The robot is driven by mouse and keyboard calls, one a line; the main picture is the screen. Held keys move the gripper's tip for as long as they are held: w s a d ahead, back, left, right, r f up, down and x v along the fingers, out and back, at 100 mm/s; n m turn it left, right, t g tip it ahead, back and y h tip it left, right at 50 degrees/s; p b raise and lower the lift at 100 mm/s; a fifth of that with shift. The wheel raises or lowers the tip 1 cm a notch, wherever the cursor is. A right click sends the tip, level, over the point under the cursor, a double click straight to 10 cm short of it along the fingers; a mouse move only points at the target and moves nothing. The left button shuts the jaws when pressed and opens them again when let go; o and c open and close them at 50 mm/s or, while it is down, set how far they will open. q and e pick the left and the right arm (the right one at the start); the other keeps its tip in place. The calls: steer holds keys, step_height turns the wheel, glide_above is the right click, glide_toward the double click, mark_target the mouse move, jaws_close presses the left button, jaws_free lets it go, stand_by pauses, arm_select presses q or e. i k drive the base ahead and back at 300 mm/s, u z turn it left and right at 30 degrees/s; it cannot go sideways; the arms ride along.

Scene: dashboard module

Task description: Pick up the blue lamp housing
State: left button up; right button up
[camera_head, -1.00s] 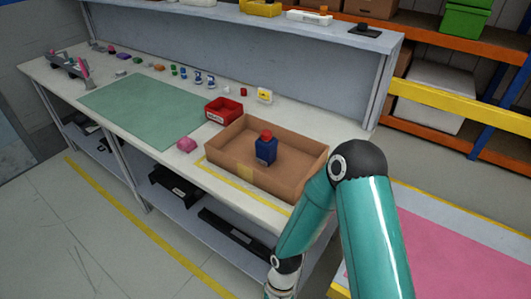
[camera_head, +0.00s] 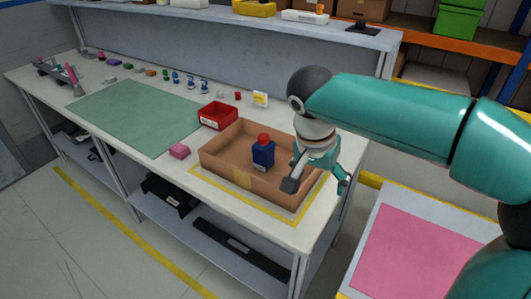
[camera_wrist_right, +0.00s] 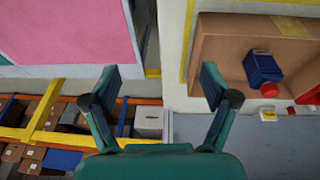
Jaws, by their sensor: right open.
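The blue lamp housing (camera_head: 263,155) with a red top stands inside an open brown cardboard box (camera_head: 221,160) on the workbench. In the right wrist view, the blue housing (camera_wrist_right: 261,67) shows at the right with its red end toward the lower right. My right gripper (camera_head: 317,184) is open and empty, to the right of the housing, around the box's right side and apart from the housing. In the right wrist view its two fingers (camera_wrist_right: 159,84) are spread with nothing between them. My left gripper is not in view.
A red bin (camera_head: 217,117) and a pink block (camera_head: 179,151) are left of the box. A green mat (camera_head: 135,113) covers the bench's middle, with several small parts behind it. A raised shelf (camera_head: 235,50) runs along the back. A pink-topped surface (camera_head: 410,250) is at the right.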

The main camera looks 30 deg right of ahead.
mark_target(263, 156)
steer(key=i, duration=0.85)
steer(key=u, duration=0.05)
